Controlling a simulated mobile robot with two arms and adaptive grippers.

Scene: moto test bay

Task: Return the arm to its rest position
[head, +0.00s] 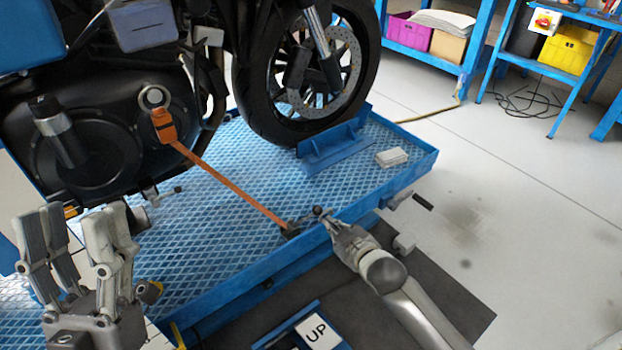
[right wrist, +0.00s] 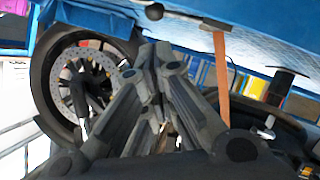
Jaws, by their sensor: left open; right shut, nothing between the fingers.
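My right arm (head: 415,315) reaches in from the lower right. Its gripper (head: 335,220) is shut and empty at the front edge of the blue lift platform (head: 225,200), close beside a small dark lever with a ball end (head: 317,211). I cannot tell whether they touch. In the right wrist view its fingers (right wrist: 153,65) are together, with nothing between them. My left gripper (head: 78,225) is open and empty at the lower left, fingers pointing up, in front of the motorcycle's engine (head: 100,150).
An orange strap (head: 235,190) runs taut from the engine side to a dark fitting (head: 290,231) at the platform edge. The front wheel (head: 262,105) stands by a blue chock (head: 332,148). A blue panel marked UP (head: 318,333) lies below. Grey floor (head: 520,200) is clear at right.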

